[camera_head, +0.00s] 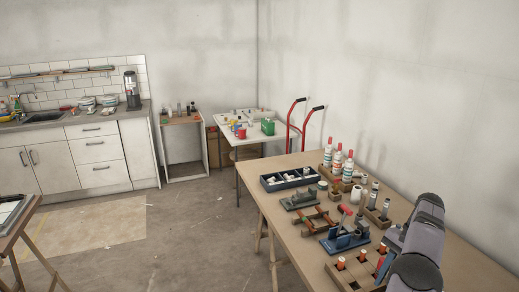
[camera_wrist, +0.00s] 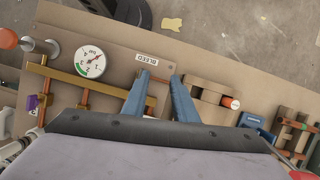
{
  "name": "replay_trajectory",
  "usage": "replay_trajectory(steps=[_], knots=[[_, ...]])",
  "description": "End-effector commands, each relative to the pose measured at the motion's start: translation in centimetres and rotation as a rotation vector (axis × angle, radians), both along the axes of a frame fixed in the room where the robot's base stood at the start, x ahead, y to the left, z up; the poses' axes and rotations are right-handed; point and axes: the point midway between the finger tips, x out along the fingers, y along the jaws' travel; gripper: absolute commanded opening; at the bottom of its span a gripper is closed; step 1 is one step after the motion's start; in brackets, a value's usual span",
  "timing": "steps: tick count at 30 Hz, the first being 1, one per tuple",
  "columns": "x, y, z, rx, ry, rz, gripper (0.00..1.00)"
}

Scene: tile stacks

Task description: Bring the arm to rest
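My gripper (camera_wrist: 160,76) shows in the wrist view as two blue-grey fingers pointing up the picture with a gap between them. It is open, and I see nothing held.
In the wrist view a round gauge (camera_wrist: 91,63) and copper pipes stand left of my fingers, and a block with an orange-ended peg (camera_wrist: 231,103) right. In the head view red-capped bottles (camera_head: 337,159), a dark divided tray (camera_head: 289,182) and a blue vise (camera_head: 345,241) crowd the bench.

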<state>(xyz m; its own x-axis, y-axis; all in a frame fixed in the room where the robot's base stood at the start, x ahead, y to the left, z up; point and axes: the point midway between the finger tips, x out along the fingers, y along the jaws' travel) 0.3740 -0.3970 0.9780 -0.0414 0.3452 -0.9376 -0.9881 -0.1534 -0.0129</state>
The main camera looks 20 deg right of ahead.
Motion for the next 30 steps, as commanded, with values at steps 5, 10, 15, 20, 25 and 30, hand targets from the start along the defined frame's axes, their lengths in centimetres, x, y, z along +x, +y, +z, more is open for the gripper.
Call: replay_trajectory(steps=[5,10,15,20,25,30], knots=[[4.0,6.0,1.7,-0.048,-0.026,0.19,0.26],[5.9,12.5,2.7,-0.095,-0.057,0.383,0.26],[5.9,19.3,3.2,-0.139,-0.091,0.581,0.26],[4.3,25.6,3.1,-0.176,-0.13,0.773,0.26],[0.9,31.6,2.5,-0.211,-0.176,0.98,0.26],[-3.4,36.0,1.4,-0.239,-0.224,1.174,0.26]])
